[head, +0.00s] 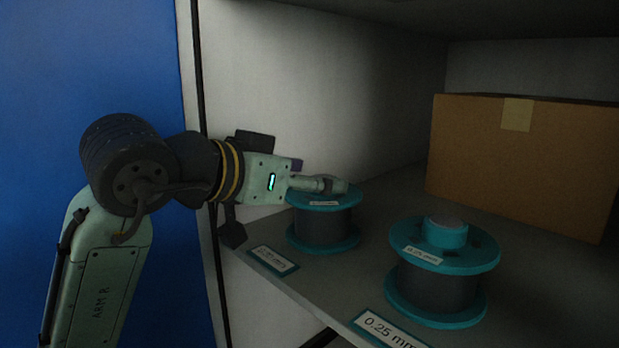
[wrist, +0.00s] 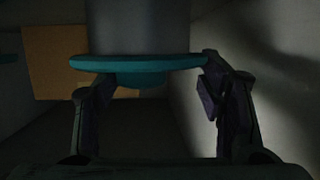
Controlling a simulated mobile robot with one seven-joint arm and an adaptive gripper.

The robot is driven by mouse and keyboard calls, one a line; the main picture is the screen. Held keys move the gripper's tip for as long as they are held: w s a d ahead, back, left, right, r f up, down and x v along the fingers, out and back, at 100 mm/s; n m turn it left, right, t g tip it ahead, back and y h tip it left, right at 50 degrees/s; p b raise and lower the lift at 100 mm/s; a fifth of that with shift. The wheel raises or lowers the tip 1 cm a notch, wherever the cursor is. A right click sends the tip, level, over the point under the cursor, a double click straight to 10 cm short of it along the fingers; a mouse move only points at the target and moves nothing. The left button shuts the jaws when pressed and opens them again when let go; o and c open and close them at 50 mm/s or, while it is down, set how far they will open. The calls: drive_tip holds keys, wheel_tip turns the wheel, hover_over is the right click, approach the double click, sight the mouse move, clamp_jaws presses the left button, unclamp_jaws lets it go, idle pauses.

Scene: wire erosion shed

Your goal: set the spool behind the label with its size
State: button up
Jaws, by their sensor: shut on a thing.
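A teal-flanged spool (head: 324,228) with dark grey wire stands upright at the left of the shelf, behind a teal-edged label (head: 273,260) too blurred to read surely. My gripper (head: 332,185) is shut on this spool at its top. In the wrist view the fingers (wrist: 148,88) stand either side of the hub below the spool's teal flange (wrist: 140,63); exact contact is hard to see. The small tag on the held spool is unreadable. A second similar spool (head: 440,285) stands to the right, behind a label reading 0.25 mm (head: 388,330).
A cardboard box (head: 520,155) stands at the back right of the shelf (head: 375,215) and shows in the wrist view (wrist: 55,60). A pale side wall (head: 300,100) is close on the left. The second spool is a short gap to the right.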

drive_tip(key=o, duration=2)
drive_tip(key=shift+c, duration=0.2)
drive_tip(key=shift+s+a+r, duration=0.1)
drive_tip(key=shift+s+a, duration=0.05)
drive_tip(key=b+v, duration=0.2)
drive_tip(key=v, duration=0.9)
drive_tip(key=shift+s+a+r, duration=0.15)
drive_tip(key=shift+s+a, duration=0.05)
drive_tip(key=shift+s, duration=0.05)
